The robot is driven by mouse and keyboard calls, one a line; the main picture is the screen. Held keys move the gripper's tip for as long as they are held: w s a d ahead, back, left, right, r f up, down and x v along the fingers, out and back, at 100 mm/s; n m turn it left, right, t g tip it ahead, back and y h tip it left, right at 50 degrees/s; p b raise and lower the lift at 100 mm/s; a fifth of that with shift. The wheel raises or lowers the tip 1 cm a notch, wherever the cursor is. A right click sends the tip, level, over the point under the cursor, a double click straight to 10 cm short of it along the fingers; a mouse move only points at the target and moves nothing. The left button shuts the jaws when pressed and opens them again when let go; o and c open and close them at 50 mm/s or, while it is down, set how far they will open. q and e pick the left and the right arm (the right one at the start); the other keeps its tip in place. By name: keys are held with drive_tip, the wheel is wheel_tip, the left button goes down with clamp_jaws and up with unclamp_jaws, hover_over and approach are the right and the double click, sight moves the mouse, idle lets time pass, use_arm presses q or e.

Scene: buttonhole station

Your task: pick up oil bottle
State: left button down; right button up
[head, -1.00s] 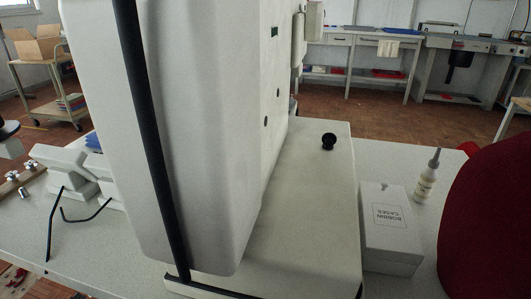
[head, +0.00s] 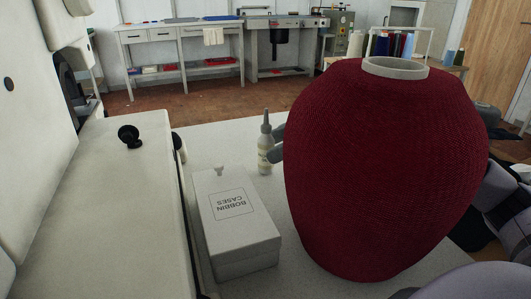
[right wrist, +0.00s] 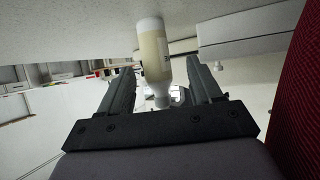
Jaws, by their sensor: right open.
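The oil bottle (head: 265,148) is a small pale bottle with a grey tapered nozzle, standing upright on the table, left of the red yarn cone. My right gripper (head: 277,144) reaches in from behind the cone, with only its dark fingers showing beside the bottle. In the right wrist view, the bottle (right wrist: 153,44) appears upside down. There the open right gripper (right wrist: 160,66) has one finger on each side of the bottle, with gaps visible, so it is not clamped. My left gripper is not in view.
The large red yarn cone (head: 385,170) hides most of my right forearm. A white box marked "BOBBIN CASES" (head: 235,225) stands in front of the bottle. The white machine base (head: 110,215) fills the left. Bare table (head: 215,145) shows behind the box.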

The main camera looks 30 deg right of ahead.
sight(259, 170)
drive_tip(key=shift+x, duration=2.6)
drive_tip(key=shift+w+d+r, duration=0.1)
drive_tip(key=shift+w, duration=0.05)
drive_tip(key=c, duration=1.1)
